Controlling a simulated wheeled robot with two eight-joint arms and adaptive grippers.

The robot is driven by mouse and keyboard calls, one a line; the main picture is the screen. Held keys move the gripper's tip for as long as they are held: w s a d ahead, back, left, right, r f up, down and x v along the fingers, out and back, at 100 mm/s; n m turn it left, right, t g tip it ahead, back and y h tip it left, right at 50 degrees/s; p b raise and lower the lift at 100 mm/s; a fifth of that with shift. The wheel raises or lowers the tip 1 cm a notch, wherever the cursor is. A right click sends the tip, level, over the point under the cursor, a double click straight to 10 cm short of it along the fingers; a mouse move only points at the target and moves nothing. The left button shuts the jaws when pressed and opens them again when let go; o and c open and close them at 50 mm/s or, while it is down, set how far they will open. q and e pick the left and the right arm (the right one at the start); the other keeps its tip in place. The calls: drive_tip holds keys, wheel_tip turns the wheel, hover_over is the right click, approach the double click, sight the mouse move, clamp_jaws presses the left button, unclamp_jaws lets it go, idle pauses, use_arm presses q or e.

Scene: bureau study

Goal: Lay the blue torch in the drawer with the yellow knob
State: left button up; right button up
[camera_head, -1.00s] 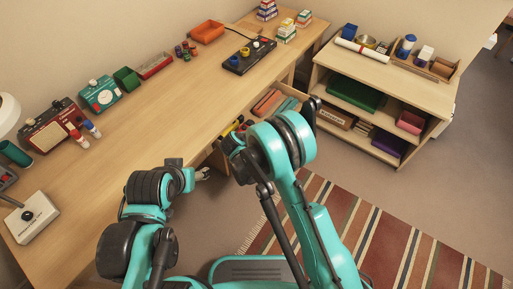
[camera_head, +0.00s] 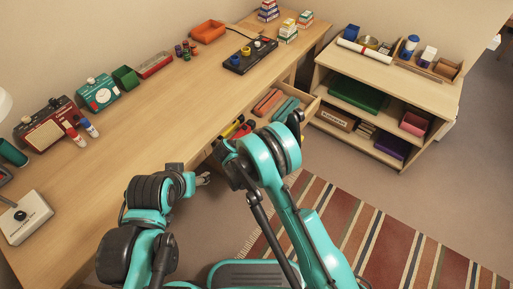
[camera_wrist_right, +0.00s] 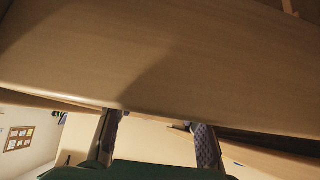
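I cannot pick out the blue torch in either view. An open drawer (camera_head: 309,107) at the desk's front holds orange and teal bars. Nearer, black, yellow and red items (camera_head: 238,129) show below the desk edge, partly behind my right arm. No yellow knob is visible. My left gripper (camera_head: 203,180) is small in the head view, beside the desk's front edge; its fingers are unclear. My right gripper is hidden by its arm in the head view. In the right wrist view its fingers (camera_wrist_right: 157,140) are apart with nothing between them, under a large wooden surface (camera_wrist_right: 150,55).
A low shelf (camera_head: 395,75) stands at the back right. A striped rug (camera_head: 350,225) covers open floor.

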drive_tip(key=shift+o, duration=1.2)
